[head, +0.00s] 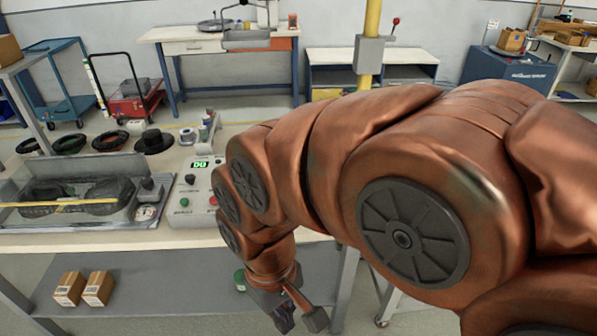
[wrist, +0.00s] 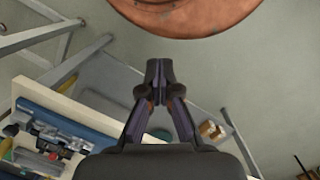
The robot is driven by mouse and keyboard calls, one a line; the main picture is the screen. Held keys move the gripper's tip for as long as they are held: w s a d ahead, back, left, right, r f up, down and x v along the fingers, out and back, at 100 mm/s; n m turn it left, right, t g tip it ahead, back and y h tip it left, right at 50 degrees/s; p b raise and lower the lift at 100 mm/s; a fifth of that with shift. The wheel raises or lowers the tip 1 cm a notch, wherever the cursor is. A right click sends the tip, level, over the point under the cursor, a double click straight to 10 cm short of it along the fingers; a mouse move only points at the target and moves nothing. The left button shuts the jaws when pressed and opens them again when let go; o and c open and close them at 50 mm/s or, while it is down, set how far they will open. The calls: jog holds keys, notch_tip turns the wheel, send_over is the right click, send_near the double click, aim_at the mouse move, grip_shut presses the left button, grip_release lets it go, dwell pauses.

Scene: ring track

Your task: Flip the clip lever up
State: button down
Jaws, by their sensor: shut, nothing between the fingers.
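My gripper (head: 300,314) hangs low in front of the workbench, right of the control box, in the head view. In the wrist view its fingertips (wrist: 159,68) meet, shut and empty, over open space. A grey track fixture (head: 80,205) with dark oval parts and a yellow strip sits on the left of the bench top. A grey and black mechanism (wrist: 55,138) on a blue surface shows at the lower left of the wrist view. I cannot clearly pick out the clip lever in either view. My gripper is apart from the fixture.
A control box (head: 196,190) with a green display and buttons stands right of the fixture. Several dark rings (head: 112,140) lie behind it. Two small cartons (head: 97,288) sit on the lower shelf (head: 170,285). My arm covers the right side of the head view.

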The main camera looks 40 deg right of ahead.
jog(key=w+d+r+m+t+y+b, duration=0.1)
jog(key=w+d+m, duration=0.5)
jog(key=w+m, duration=0.25)
jog(key=w+d+r+m+t+b, duration=0.1)
jog(key=w+d+m+t, duration=0.1)
jog(key=w+d+m, duration=0.6)
jog(key=w+d+f+m+t+b, duration=0.1)
jog(key=w+d+m, duration=0.2)
jog(key=d+m, duration=0.5)
jog(key=w+d+m+t+b, duration=0.1)
jog(key=w+d+m, duration=0.2)
jog(key=d+m, duration=0.5)
jog(key=d, duration=0.9)
jog(key=shift+w+f+h, duration=0.25)
jog(key=shift+f+h, duration=0.1)
jog(key=shift+h, duration=0.05)
jog(key=shift+f, duration=0.1)
